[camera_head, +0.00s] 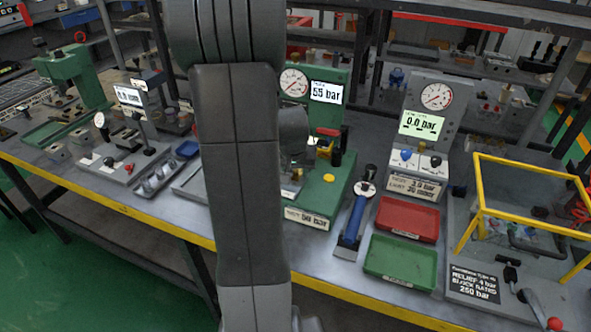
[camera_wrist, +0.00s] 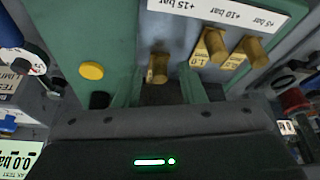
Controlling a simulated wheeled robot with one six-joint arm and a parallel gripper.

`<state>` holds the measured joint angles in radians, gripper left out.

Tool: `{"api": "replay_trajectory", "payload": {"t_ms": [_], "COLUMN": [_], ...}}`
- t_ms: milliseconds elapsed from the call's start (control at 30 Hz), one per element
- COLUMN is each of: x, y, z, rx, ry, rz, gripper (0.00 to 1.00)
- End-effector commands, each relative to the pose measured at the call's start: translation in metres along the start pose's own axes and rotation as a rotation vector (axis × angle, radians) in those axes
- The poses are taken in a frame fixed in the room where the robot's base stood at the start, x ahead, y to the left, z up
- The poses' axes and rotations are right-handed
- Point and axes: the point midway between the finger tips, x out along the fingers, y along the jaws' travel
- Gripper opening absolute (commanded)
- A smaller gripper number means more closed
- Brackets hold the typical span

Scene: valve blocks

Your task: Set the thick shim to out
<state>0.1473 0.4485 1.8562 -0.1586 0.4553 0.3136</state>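In the wrist view, the brass shim (camera_wrist: 157,68) under the "+15 bar" label sits between my gripper's (camera_wrist: 157,88) two dark green-tinted fingers. I take it as the thick shim. Gaps show on both sides of it, so my gripper looks open around it, not touching. Two more brass shims, one (camera_wrist: 209,48) near "+10 bar" and one (camera_wrist: 246,52) near "+5 bar", stand to the right with tag-like markings. In the head view, my arm hides the gripper and the shims at the green test stand (camera_head: 341,196), whose display reads 55 bar.
A yellow button (camera_wrist: 91,70) is left of my fingers. In the head view, a blue-handled tool (camera_head: 352,222), a red tray (camera_head: 407,219), a green tray (camera_head: 401,260) and a grey gauge stand (camera_head: 435,110) reading 0.0 bar are to the right. A yellow-framed guard (camera_head: 480,200) stands further right.

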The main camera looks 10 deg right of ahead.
Motion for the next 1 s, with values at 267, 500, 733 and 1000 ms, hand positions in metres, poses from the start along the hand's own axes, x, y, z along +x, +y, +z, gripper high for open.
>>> {"api": "replay_trajectory", "payload": {"t_ms": [267,500,733,1000], "x": [0.0,-0.001,-0.009,-0.017], "y": [0.0,-0.001,-0.009,-0.012], "z": [0.0,0.003,0.027,0.04], "rx": [0.0,0.0,-0.003,0.0], "ry": [0.0,0.0,0.002,0.0], "rz": [0.0,0.0,-0.001,0.0], "gripper": [0.0,0.0,0.0,0.0]}}
